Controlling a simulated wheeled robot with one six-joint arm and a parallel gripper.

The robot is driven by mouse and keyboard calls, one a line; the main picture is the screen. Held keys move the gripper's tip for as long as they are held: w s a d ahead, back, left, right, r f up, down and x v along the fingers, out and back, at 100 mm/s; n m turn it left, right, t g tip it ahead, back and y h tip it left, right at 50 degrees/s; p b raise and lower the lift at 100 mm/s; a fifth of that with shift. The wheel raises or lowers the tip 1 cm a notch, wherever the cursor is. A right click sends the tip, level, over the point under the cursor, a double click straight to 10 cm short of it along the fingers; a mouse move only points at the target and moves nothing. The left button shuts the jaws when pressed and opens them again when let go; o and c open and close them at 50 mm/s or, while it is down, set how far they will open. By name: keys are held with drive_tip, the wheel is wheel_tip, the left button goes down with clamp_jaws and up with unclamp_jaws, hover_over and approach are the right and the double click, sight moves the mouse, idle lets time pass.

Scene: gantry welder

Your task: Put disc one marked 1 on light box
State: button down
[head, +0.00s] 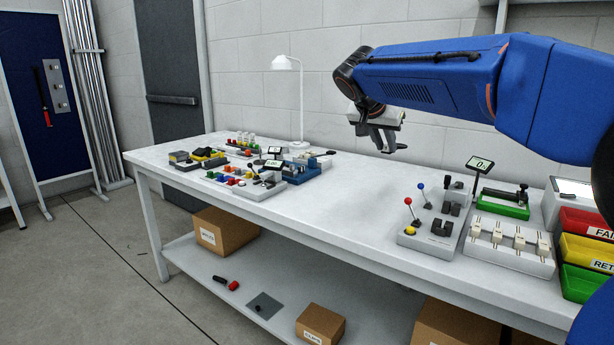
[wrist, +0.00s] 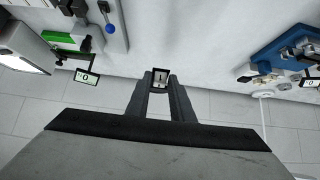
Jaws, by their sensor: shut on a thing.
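My gripper (head: 391,144) is held above the back middle of the white table, clear of its top. In the wrist view its two fingers (wrist: 160,88) are shut on a small dark-edged piece (wrist: 160,77) with a pale face and an upright stroke, which I take to be disc one. In the head view the piece is too small to make out. A white box with a bright top panel (head: 573,187), seemingly the light box, stands at the table's right end. Its lit panel also shows at the wrist view's upper left (wrist: 18,45).
Red, yellow and green bins (head: 585,252) stand at the right end. A connector fixture (head: 510,245), a lever box (head: 430,238) and a small display (head: 480,164) are near them. A lamp (head: 300,100) and a cluster of parts occupy the left. The table middle is clear.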

wheel_tip(320, 180, down, 6)
drive_tip(key=shift+f, duration=0.25)
idle(0.4)
